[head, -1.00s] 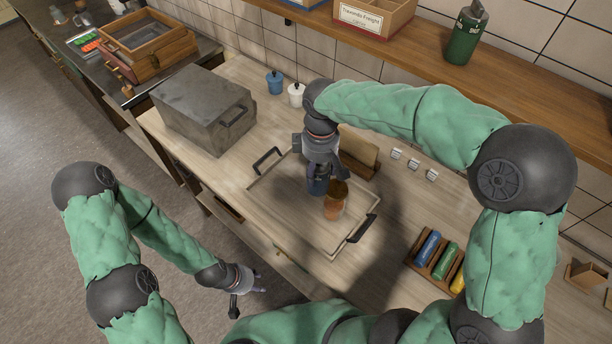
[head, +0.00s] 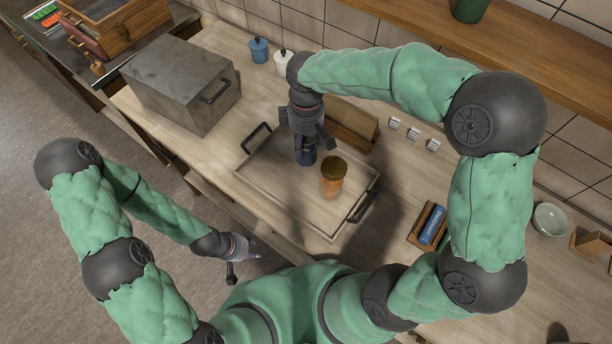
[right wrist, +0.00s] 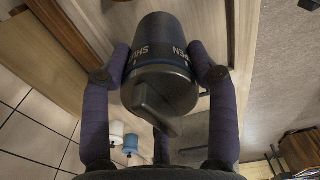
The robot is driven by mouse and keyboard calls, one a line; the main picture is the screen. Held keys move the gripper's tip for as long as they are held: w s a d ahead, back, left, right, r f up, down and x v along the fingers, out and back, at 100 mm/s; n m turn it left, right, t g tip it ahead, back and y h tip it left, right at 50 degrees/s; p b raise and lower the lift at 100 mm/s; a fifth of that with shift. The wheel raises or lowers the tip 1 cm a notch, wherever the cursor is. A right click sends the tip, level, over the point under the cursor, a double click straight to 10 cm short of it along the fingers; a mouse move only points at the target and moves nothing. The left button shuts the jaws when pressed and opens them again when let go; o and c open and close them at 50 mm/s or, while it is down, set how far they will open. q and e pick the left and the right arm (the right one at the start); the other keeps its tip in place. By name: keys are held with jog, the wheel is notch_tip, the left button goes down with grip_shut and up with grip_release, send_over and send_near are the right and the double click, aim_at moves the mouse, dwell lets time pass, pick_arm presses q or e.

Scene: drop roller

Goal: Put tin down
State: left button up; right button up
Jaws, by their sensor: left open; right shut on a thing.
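I cannot tell whether the tin's base touches the tray. An orange jar with a brown top (head: 333,178) stands on the tray, just right of the tin and apart from it. My left gripper (head: 250,256) is open and empty, low in front of the counter.
A grey metal box (head: 180,85) stands left of the tray. A rack with a blue roller (head: 432,225) lies to the right. The tray's left and front parts are clear.

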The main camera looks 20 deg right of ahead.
aim_at(306, 160)
jog(key=shift+s+f, duration=0.15)
jog(key=shift+f, duration=0.5)
notch_tip(306, 160, down, 9)
jog(key=shift+r+b, duration=0.1)
jog(key=shift+b, duration=0.7)
jog(key=shift+f, duration=0.2)
jog(key=o, duration=1.3)
jog(key=shift+o, duration=0.2)
jog(key=shift+r, duration=0.3)
notch_tip(306, 160, up, 12)
jog(key=shift+f+p, duration=0.15)
jog(key=shift+p, duration=0.75)
